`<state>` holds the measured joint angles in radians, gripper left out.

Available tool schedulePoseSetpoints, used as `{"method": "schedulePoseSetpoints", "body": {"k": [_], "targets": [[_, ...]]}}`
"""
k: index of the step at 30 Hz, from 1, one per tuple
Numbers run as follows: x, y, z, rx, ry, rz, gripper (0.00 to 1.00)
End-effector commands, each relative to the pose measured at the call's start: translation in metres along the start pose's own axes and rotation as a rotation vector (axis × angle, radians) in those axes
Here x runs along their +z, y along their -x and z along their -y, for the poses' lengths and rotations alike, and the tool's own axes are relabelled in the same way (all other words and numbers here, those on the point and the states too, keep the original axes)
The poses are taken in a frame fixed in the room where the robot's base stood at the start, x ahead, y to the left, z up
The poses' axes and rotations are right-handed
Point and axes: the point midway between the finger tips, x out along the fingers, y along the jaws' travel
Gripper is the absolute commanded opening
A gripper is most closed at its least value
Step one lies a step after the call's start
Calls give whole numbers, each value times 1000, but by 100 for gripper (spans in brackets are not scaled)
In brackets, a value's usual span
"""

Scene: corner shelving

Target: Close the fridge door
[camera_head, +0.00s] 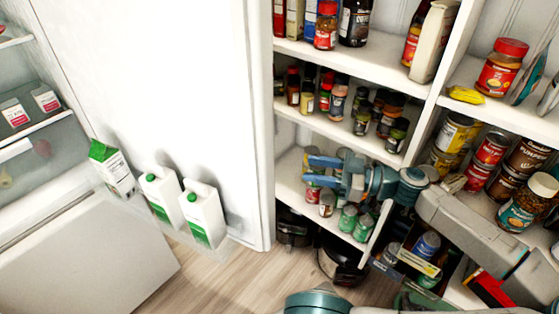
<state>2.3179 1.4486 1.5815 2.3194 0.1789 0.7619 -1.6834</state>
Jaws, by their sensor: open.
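The fridge door (187,75) is white and stands open, seen from its inner side. Its low door shelf (205,245) holds a green-topped carton (115,170) and two white jugs with green caps (160,195) (203,213). The fridge interior (40,155) shows at the left edge, with the door hinged on that side. My gripper (312,171) is at the right of the door's free edge, in front of the corner shelves. Its blue fingers point left and are apart, with nothing seen between them. It does not touch the door in this view.
Corner shelving (345,60) with jars, bottles and cans fills the right side, close behind my gripper and arm. Dark pots (340,258) stand on the floor below the shelves. A lower drawer front (85,250) is under the fridge opening. Wood floor (235,280) is clear before the door.

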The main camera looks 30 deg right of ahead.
Motion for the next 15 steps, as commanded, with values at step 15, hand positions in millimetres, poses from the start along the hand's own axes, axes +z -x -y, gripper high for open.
{"method": "schedulePoseSetpoints", "body": {"k": [15], "targets": [[0, -86, 1, -4, -1, 1, 41]]}}
